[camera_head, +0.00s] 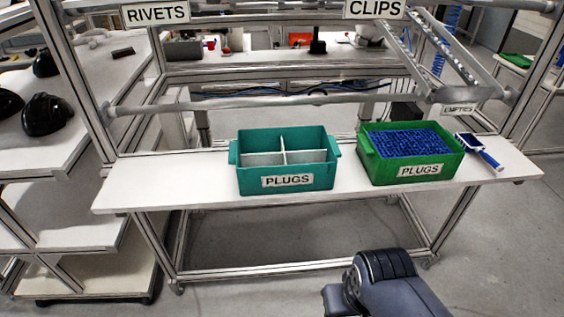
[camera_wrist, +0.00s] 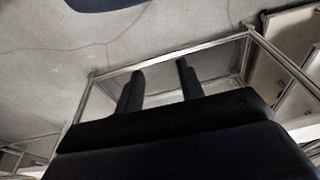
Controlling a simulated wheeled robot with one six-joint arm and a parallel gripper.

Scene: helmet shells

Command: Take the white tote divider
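The white tote divider (camera_head: 283,157) is a cross-shaped insert standing inside the teal tote (camera_head: 287,182), which is labelled PLUGS and sits on the white shelf. The divider splits the tote into compartments, and no plugs show in them. In the wrist view my gripper (camera_wrist: 158,82) has two dark fingers standing apart with nothing between them. It points toward the floor and the metal frame of a rack. In the head view part of my arm shows at the bottom right, in front of and below the shelf; the fingers are not seen there.
A green tote (camera_head: 411,172) full of blue plugs stands right of the teal tote, with a blue-handled scoop (camera_head: 480,150) beside it. A metal rail (camera_head: 250,106) crosses above and behind the totes. The shelf (camera_head: 160,183) is bare at its left. Black helmet shells (camera_head: 46,115) lie on the left table.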

